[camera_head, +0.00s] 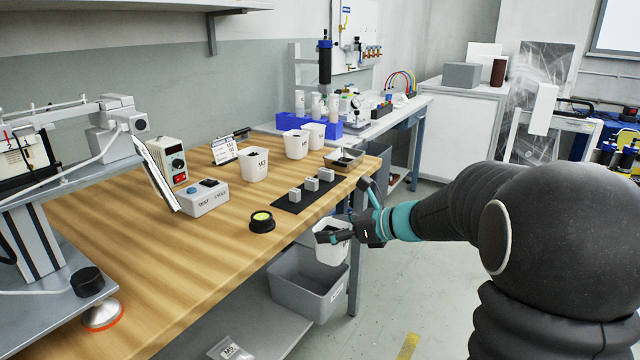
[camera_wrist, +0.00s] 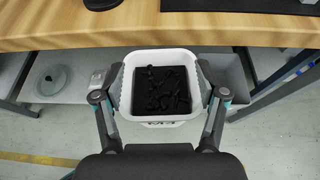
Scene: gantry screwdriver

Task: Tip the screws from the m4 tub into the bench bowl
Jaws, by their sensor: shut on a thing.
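My gripper (camera_head: 352,233) is shut on the white m4 tub (camera_head: 333,254), with a finger on each side of it in the wrist view (camera_wrist: 160,85). The tub is upright, just off the front edge of the wooden bench. Dark screws (camera_wrist: 168,90) lie in it, and part of its label (camera_wrist: 160,124) shows on the near wall. A shallow metal dish (camera_head: 345,165), which looks like the bench bowl, sits at the bench's far right corner with dark contents. My gripper is nearer the camera than the dish and apart from it.
A round black puck (camera_head: 262,222) is left of the mat. A grey bin (camera_head: 310,290) is below the held tub.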

